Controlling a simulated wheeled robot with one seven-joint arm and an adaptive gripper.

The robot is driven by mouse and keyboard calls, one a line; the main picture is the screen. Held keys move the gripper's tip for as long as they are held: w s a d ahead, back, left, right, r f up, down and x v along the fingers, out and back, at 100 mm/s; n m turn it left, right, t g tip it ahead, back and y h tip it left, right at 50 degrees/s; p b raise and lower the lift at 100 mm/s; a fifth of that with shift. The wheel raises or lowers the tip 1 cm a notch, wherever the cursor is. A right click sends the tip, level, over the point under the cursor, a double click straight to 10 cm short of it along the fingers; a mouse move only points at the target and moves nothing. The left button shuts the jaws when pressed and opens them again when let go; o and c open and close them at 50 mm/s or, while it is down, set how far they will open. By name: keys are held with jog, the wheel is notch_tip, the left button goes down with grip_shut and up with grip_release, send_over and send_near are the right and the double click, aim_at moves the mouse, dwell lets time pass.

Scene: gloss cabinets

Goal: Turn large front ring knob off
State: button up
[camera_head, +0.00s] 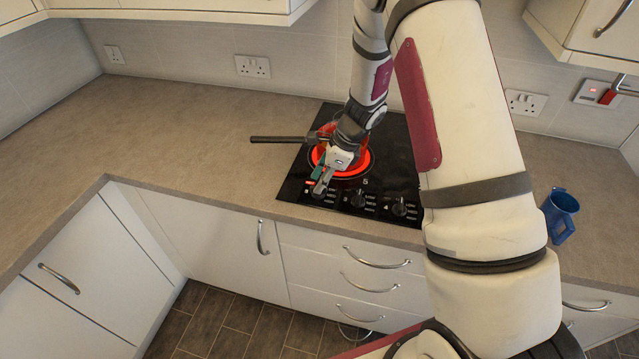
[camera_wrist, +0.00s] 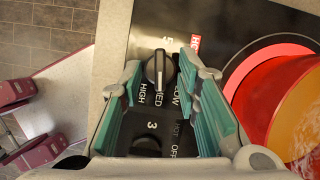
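A row of dark knobs lines the front of the black cooktop (camera_head: 290,188). The leftmost knob (camera_wrist: 160,70) is upright in the wrist view, with a pale line along its grip. HIGH, MED, LOW and OFF are printed nearby. Which end of the grip is the pointer I cannot tell. My gripper (camera_head: 322,181) is over the front left of the cooktop. In the wrist view its teal fingers (camera_wrist: 168,76) are open on either side of this knob, with gaps visible. A second knob (camera_wrist: 146,146) lies lower, between the fingers' bases. The large ring (camera_head: 366,164) glows red.
A red pan (camera_wrist: 284,118) stands on the glowing ring, close to my gripper. Its dark handle (camera_head: 278,139) reaches left over the counter. A blue mug (camera_head: 560,213) stands right of the cooktop. The left counter (camera_head: 160,130) is clear.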

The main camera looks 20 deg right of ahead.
jog(key=shift+x, duration=1)
grip_shut()
